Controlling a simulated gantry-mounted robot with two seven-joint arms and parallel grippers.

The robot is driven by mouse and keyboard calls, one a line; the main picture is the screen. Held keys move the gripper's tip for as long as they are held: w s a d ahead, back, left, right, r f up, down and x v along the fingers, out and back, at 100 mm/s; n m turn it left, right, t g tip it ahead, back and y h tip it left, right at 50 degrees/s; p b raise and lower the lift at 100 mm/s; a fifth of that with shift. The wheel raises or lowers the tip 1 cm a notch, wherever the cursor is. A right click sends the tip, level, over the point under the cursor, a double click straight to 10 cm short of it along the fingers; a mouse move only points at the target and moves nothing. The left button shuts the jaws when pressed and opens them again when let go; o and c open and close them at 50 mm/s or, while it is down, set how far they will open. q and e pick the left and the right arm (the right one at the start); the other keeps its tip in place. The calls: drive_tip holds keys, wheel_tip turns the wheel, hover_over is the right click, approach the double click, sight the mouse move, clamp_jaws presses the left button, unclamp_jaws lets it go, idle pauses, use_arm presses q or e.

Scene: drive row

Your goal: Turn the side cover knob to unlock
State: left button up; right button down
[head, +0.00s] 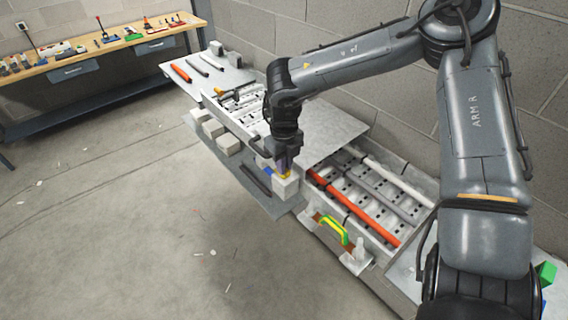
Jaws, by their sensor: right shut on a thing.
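My right gripper (285,168) comes down from the upper right and points at the side of the long metal drive row. It is shut on a small part just above a pale block (286,188), which I take for the side cover knob. The knob's turn angle cannot be read. The side cover (263,190) is a grey sloping panel along the row's front. My left gripper is not in view.
A green and yellow handle (333,229) sits on the row's front, right of the gripper. A red bar (352,207) and grey bars lie in the open bay. Pale blocks (229,143) line the front farther left. A workbench (90,62) with tools stands far left; the floor between is mostly clear.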

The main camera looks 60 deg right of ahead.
idle(0.5)
drive_tip(key=c, duration=1.1)
unclamp_jaws()
drive_tip(key=shift+c, duration=0.2)
wheel_tip(320, 180, up, 11)
drive_tip(key=shift+f, duration=0.1)
